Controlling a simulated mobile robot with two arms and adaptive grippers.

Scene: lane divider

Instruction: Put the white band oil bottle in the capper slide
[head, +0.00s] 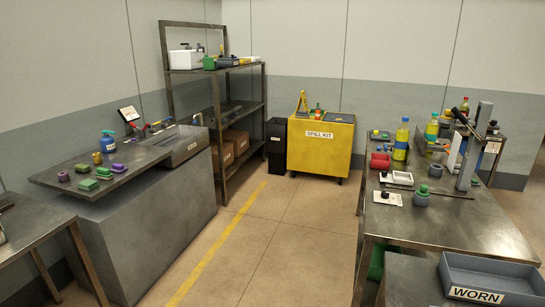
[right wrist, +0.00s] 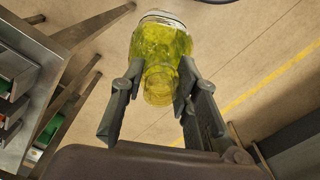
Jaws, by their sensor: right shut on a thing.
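My right gripper (right wrist: 150,98) is shut on a clear bottle of yellow-green oil (right wrist: 162,48) in the right wrist view. A pale whitish band (right wrist: 163,17) shows around its far part, and its narrower end is toward my wrist. The bottle is held up over the floor. My grippers do not show in the head view, and my left gripper is in neither view. On the right-hand bench in the head view stands an upright grey press-like device (head: 470,150), possibly the capper. I cannot make out its slide clearly.
The right bench (head: 450,222) carries a yellow oil bottle with a blue cap (head: 401,140), a green-capped bottle (head: 432,128), red cylinders (head: 380,161) and a white open frame (head: 402,178). A WORN tray (head: 490,276) is in front. The middle floor (head: 270,240) is clear.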

